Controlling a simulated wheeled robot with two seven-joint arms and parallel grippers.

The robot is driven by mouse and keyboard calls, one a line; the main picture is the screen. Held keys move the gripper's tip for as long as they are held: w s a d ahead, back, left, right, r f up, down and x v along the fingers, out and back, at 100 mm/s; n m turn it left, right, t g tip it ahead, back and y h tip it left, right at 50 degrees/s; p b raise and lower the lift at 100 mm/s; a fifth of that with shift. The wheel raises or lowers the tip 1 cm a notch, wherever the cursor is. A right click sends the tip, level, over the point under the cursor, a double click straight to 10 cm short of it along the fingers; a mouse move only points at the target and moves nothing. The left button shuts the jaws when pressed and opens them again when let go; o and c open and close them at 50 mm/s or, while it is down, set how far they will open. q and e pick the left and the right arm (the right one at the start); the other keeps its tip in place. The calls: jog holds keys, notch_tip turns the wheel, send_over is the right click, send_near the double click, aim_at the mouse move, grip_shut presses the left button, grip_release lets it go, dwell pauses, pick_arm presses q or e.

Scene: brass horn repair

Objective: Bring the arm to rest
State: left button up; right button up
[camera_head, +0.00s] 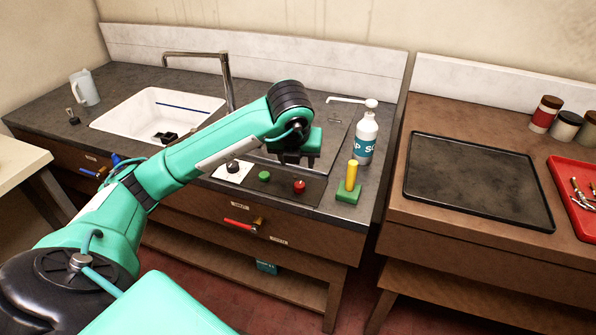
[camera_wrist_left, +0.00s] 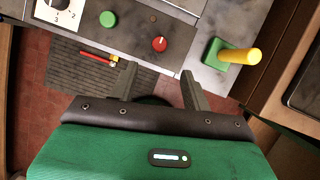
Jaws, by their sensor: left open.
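My left arm comes in from the left in the head view and reaches over the counter by the sink. Its gripper (camera_head: 296,158) hangs above the counter near the control panel. In the left wrist view the two fingers of the left gripper (camera_wrist_left: 160,88) stand apart with nothing between them. The control panel with a green button (camera_head: 264,176) and a red knob (camera_head: 299,187) lies just beyond the fingers; the red knob also shows in the left wrist view (camera_wrist_left: 159,44). My right gripper is in neither view.
A soap bottle (camera_head: 366,134) and a yellow peg on a green base (camera_head: 351,183) stand right of the gripper. The white sink (camera_head: 150,118) and tap (camera_head: 226,75) are behind the arm. A black tray (camera_head: 475,178) lies on the right bench. A red-handled valve (camera_head: 240,225) juts from the front.

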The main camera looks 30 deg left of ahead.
pick_arm(q)
jog(key=shift+s+d+r, duration=0.1)
jog(key=shift+s+r, duration=0.15)
jog(key=shift+r, duration=0.4)
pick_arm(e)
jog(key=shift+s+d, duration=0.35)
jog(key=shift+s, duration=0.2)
